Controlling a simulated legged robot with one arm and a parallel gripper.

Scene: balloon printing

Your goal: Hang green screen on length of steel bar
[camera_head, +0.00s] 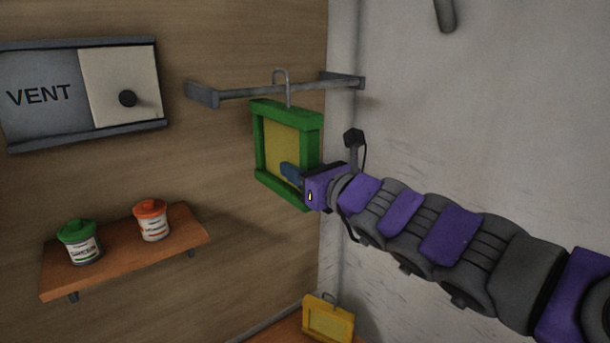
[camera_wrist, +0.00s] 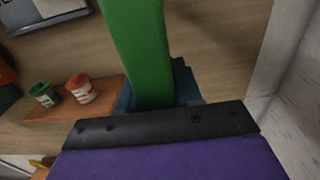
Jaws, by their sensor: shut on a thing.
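The green screen (camera_head: 286,112) is a green square frame with a yellow panel and a wire hook on top. It is upright in front of the wood wall in the head view. Its hook (camera_head: 281,76) shows over the steel bar (camera_head: 300,87); I cannot tell whether it bears on the bar. My gripper (camera_head: 292,172) is shut on the frame's right side, low down. In the wrist view the green frame side (camera_wrist: 140,50) runs up from between the blue fingers (camera_wrist: 155,90). The fingertips are partly hidden by the frame.
A wooden shelf (camera_head: 120,256) holds a green-lidded jar (camera_head: 80,242) and an orange-lidded jar (camera_head: 151,220). A vent panel (camera_head: 40,95) is on the wall at left. A yellow screen (camera_head: 328,318) stands below, near the corner. The white wall (camera_head: 480,130) is at right.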

